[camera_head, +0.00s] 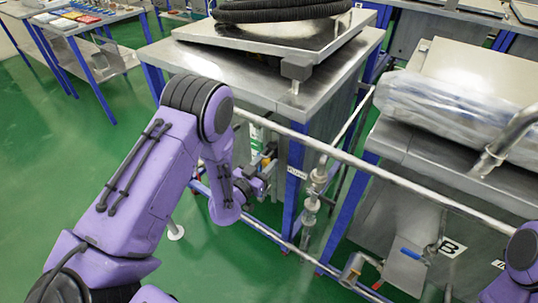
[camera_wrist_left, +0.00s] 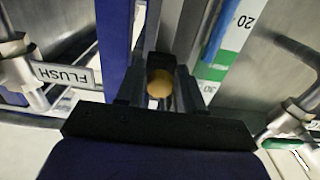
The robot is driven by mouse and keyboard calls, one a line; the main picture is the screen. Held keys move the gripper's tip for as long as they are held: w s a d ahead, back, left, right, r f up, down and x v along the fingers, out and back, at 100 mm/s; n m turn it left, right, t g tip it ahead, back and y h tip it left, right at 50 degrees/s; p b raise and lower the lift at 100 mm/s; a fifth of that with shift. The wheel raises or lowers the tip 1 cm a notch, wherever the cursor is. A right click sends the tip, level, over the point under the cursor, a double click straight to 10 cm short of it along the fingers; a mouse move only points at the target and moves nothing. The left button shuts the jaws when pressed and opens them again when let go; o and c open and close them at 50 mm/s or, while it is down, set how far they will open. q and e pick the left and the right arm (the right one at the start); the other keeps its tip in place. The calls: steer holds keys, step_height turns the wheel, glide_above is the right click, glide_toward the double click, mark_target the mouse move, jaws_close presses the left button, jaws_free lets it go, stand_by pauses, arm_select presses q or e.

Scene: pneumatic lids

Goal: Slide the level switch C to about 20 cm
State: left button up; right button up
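The level switch knob (camera_wrist_left: 160,84) is a yellow-orange ball on a dark slider block, seen in the left wrist view. It sits between the dark fingers of my left gripper (camera_wrist_left: 160,92), which close in on both its sides. A green and white scale (camera_wrist_left: 233,45) with a "20" mark stands just right of the knob. In the head view my left gripper (camera_head: 262,178) is low beside the tank's blue post, near the scale (camera_head: 256,134). The letter of this switch does not show. My right gripper is outside the views.
A "FLUSH" label (camera_wrist_left: 65,74) and pipe fittings are left of the gripper in the wrist view. A long metal rail (camera_head: 345,158) crosses in front of the tanks. A valve with a blue handle (camera_head: 411,254) is near a "B" sign (camera_head: 451,247).

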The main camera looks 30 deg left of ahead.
arm_select(q)
jaws_close()
steer(key=shift+f, duration=0.15)
step_height(320, 180, down, 7)
steer(key=b, duration=0.6)
stand_by(1.2)
steer(key=shift+s, duration=0.1)
steer(key=o, duration=0.5)
jaws_free()
steer(key=shift+s, duration=0.1)
